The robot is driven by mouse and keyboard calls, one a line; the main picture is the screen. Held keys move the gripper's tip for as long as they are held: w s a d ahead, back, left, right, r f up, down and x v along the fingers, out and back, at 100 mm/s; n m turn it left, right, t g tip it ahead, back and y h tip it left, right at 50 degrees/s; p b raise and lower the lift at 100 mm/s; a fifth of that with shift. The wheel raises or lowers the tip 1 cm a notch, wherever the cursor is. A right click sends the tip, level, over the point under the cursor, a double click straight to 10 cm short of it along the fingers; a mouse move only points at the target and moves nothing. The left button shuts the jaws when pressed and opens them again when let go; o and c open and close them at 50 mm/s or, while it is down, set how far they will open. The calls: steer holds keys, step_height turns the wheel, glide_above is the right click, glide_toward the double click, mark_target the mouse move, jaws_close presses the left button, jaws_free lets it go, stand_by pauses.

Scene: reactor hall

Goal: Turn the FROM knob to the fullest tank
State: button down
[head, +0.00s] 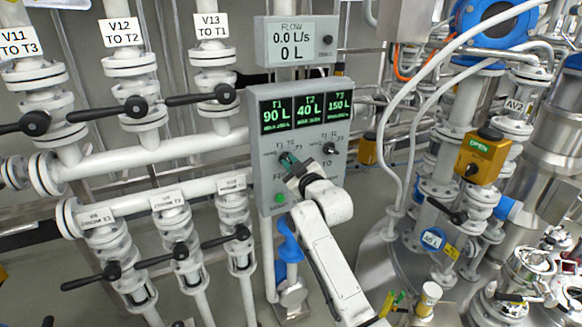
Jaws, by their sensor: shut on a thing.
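The grey control panel (257,170) stands upright in the head view. Its green displays (305,114) read T1 90 L, T2 40 L and T3 150 L, so T3 shows the most. The FROM dial is on the panel's lower left, with small tank labels around it. My gripper (289,160) is at this dial, its teal fingertips shut on the FROM knob. The knob is mostly hidden behind the fingers and wrist, so I cannot tell which label it points to. The black TO knob (330,148) is close by on the right, untouched.
A flow meter (291,41) above reads 0.0 L/s and 0 L. A green button (280,198) is low on the panel. White pipes with black valve levers (222,94) crowd the left. Hoses, a yellow OPEN box (482,155) and a steel vessel are at right.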

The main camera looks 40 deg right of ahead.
steer(key=m, duration=0.9)
steer(key=shift+a+b, duration=0.1)
steer(key=shift+b, duration=0.2)
steer(key=m+p, duration=0.1)
steer(key=m, duration=0.3)
steer(key=shift+m, duration=0.3)
steer(key=shift+f+m+p, duration=0.1)
steer(key=shift+m+p, duration=0.5)
steer(key=shift+m, duration=1.5)
steer(key=c, duration=1.2)
jaws_free()
steer(key=shift+o, duration=0.2)
steer(key=shift+s, duration=0.1)
